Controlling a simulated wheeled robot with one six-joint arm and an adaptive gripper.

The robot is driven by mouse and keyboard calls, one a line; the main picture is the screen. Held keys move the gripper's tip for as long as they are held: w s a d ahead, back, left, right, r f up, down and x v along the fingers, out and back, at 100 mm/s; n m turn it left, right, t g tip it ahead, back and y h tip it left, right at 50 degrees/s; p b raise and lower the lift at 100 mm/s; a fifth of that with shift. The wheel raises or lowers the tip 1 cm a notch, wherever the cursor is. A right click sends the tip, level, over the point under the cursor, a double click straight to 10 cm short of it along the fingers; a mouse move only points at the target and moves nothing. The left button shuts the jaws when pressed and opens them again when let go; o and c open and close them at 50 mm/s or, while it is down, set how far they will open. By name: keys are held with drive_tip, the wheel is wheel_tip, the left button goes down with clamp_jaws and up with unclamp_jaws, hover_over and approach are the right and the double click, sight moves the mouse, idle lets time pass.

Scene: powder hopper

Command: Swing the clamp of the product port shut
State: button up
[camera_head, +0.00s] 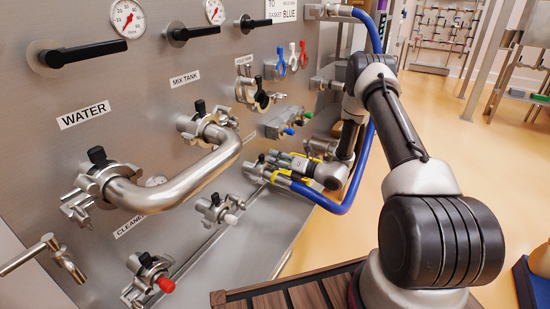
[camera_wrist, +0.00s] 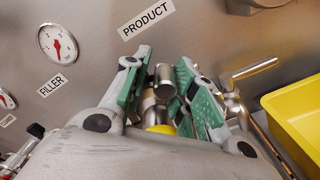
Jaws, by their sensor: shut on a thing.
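In the wrist view, the product port (camera_wrist: 165,78) is a shiny metal fitting below the PRODUCT label (camera_wrist: 146,20). My gripper (camera_wrist: 160,85) has green-padded fingers on both sides of this metalwork and is shut on the port's clamp. The fingers and gripper body hide most of the clamp, so its exact angle cannot be told. A bit of yellow (camera_wrist: 160,129) shows low between the fingers.
A metal lever (camera_wrist: 250,69) and a yellow bin (camera_wrist: 290,115) lie close right of my gripper. A gauge (camera_wrist: 58,43) is left on the panel. In the head view, a curved pipe (camera_head: 175,180) and blue hose (camera_head: 345,204) stand out from the panel. Floor (camera_head: 475,140) is open right.

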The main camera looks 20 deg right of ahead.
drive_tip(key=shift+w+d+f, duration=0.25)
drive_tip(key=shift+d+f, duration=0.1)
drive_tip(key=shift+o, duration=0.2)
drive_tip(key=shift+d+f, duration=0.1)
drive_tip(key=shift+f, duration=0.05)
drive_tip(key=shift+w+d+f, duration=0.1)
drive_tip(key=shift+d+f, duration=0.05)
drive_tip(key=shift+f, duration=0.4)
drive_tip(key=o, duration=0.7)
drive_tip(key=shift+c, duration=0.2)
drive_tip(key=v, duration=0.8)
drive_tip(key=shift+s+d+f, duration=0.15)
drive_tip(key=shift+s+d, duration=0.05)
drive_tip(key=shift+d, duration=0.1)
